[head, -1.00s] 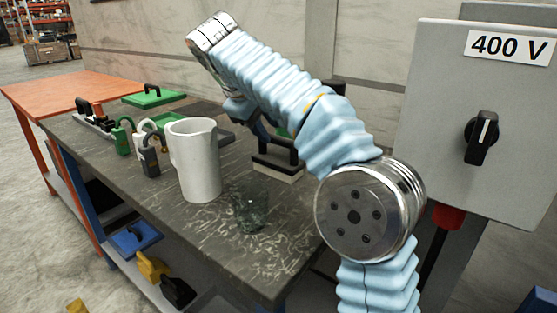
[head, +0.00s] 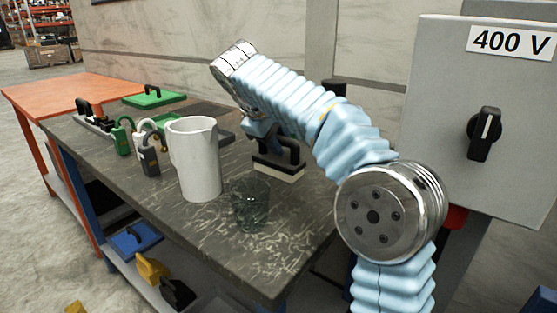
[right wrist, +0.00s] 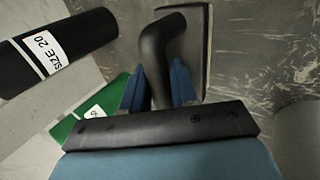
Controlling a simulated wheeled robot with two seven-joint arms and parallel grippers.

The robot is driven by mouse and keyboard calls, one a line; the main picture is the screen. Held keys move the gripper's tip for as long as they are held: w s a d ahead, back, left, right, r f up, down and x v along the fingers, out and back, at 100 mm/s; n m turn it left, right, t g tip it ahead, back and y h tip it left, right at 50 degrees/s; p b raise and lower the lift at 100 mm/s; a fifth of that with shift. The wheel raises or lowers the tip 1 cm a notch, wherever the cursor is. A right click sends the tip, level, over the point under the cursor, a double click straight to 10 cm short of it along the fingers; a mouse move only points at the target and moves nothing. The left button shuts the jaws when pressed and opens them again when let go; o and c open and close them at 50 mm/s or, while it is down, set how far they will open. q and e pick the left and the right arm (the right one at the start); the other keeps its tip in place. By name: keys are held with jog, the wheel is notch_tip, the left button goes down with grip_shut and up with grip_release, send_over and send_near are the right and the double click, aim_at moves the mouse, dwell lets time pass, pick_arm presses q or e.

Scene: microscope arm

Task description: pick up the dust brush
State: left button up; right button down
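The dust brush (head: 284,168) stands on the dark workbench, with a black handle on top and a pale lower part. In the right wrist view, its bent black handle (right wrist: 155,55) runs between the two blue fingers of my right gripper (right wrist: 158,90). The fingers stand on either side of the handle and look open, with little room around it. In the head view, my right gripper (head: 260,130) is at the brush's handle, partly hidden behind my blue-sleeved arm. My left gripper is not in view.
A white jug (head: 197,160) and a clear glass (head: 250,202) stand left and in front of the brush. Padlocks (head: 148,160) are farther left. A grey 400 V cabinet (head: 440,110) is at the right. In the wrist view, a black "SIZE 20" roll (right wrist: 70,45) lies left.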

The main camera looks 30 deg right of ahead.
jog(key=shift+r, duration=0.5)
jog(key=r, duration=0.1)
jog(key=r+p, duration=0.1)
jog(key=r, duration=0.1)
jog(key=shift+s+a, duration=0.1)
jog(key=shift+a, duration=0.2)
jog(key=s+a+r, duration=0.9)
jog(key=a, duration=0.1)
